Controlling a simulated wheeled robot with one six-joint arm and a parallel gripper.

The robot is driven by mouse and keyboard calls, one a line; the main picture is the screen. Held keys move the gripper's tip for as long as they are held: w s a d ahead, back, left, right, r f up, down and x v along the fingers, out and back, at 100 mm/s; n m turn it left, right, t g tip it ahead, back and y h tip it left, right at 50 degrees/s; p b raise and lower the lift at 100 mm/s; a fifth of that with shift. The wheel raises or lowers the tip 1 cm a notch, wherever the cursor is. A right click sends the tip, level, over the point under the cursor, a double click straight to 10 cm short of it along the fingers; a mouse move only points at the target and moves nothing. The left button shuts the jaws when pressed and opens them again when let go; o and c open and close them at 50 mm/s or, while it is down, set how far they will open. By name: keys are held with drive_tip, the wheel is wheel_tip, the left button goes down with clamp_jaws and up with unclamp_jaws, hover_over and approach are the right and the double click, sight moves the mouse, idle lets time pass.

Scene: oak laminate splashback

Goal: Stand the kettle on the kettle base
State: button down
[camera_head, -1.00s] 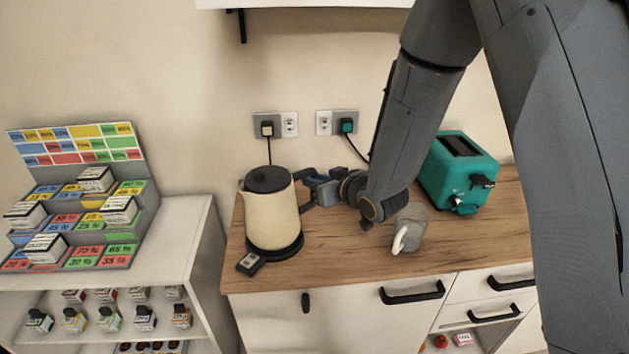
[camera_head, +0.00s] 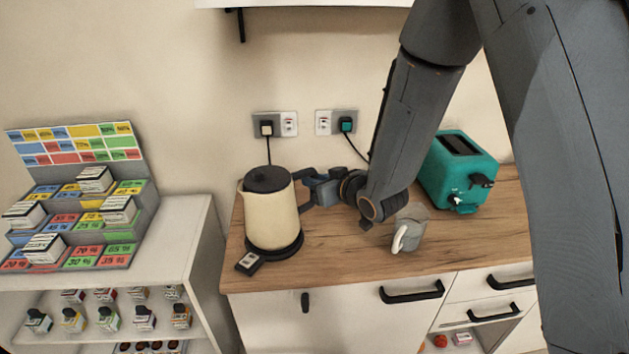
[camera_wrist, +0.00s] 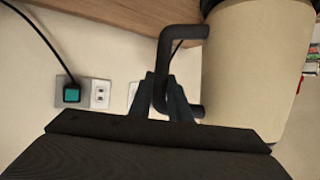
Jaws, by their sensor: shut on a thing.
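The cream kettle (camera_head: 270,212) with a dark lid stands upright at the left end of the wooden counter. It appears to rest on the dark round kettle base (camera_head: 289,250), whose rim shows beneath it; the exact seating is hidden. My gripper (camera_head: 307,188) reaches in from the right and is shut on the kettle's dark handle. In the wrist view the fingers (camera_wrist: 163,97) close around the handle (camera_wrist: 168,68), beside the kettle's cream body (camera_wrist: 255,65).
A grey-white mug (camera_head: 408,229) and a teal toaster (camera_head: 459,172) stand to the right on the counter (camera_head: 345,255). A small dark box with a pale label (camera_head: 249,262) lies by the base at the front. A white shelf with small goods (camera_head: 178,240) stands at left.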

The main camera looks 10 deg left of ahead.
drive_tip(key=shift+f+b, duration=0.4)
drive_tip(key=shift+f, duration=0.05)
drive_tip(key=c, duration=1.9)
unclamp_jaws()
drive_tip(key=shift+f, duration=0.1)
drive_tip(key=p+v, duration=0.4)
drive_tip(key=v, duration=0.7)
